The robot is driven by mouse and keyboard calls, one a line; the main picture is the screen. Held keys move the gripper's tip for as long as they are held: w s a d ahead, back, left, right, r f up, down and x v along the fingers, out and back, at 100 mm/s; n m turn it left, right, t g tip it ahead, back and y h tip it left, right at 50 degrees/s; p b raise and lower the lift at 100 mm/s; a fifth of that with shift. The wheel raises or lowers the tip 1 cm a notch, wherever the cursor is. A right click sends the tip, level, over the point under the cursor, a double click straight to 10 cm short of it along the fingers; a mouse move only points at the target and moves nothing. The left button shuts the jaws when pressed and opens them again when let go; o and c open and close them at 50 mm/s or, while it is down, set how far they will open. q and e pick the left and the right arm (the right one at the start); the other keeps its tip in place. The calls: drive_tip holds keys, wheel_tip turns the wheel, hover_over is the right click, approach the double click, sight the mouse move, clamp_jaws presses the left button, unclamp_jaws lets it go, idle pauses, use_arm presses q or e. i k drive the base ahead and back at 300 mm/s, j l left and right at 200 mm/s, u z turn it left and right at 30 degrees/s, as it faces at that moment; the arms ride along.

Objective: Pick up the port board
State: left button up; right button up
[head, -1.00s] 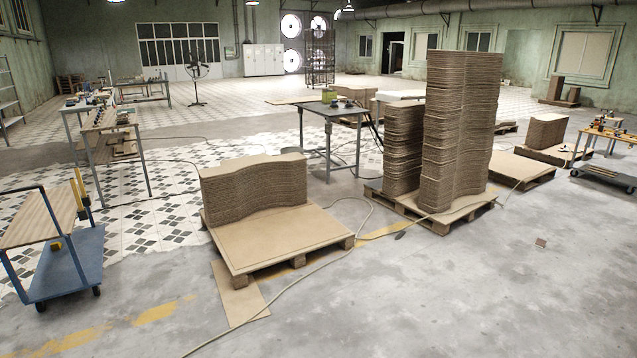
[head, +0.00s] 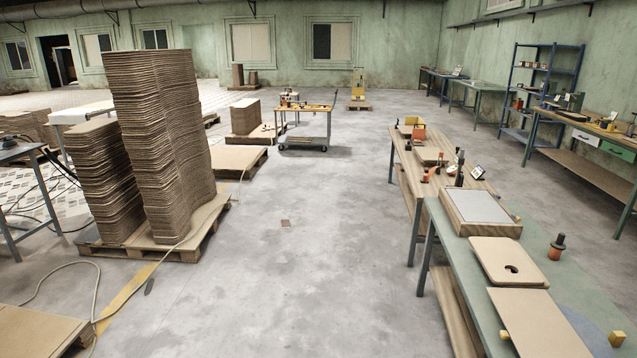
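Stacked curved boards stand on a pallet (head: 172,254) at the left: a tall stack (head: 158,140) and a shorter stack (head: 103,180) beside it. A flat tan board with a dark hole (head: 508,262) lies on the green-topped bench at the lower right. A plain tan board (head: 543,325) lies in front of it, partly cut off by the frame edge. I cannot tell which of these is the port board. Neither of my grippers is in view.
Clear concrete floor (head: 300,260) lies between the stacks and the green bench (head: 450,262). A wooden-topped bench (head: 405,170) stands behind it. A wheeled cart (head: 305,128) stands further back. A hose (head: 60,270) crosses the floor at left.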

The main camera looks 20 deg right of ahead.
sight(495, 255)
drive_tip(key=i+l+z, duration=0.15)
drive_tip(key=i+z, duration=0.25)
drive_tip(key=i, duration=0.15)
drive_tip(key=i+z, duration=0.35)
drive_tip(key=i, duration=0.2)
drive_tip(key=i+j+z, duration=0.1)
drive_tip(key=i+z, duration=0.3)
drive_tip(key=i, duration=0.15)
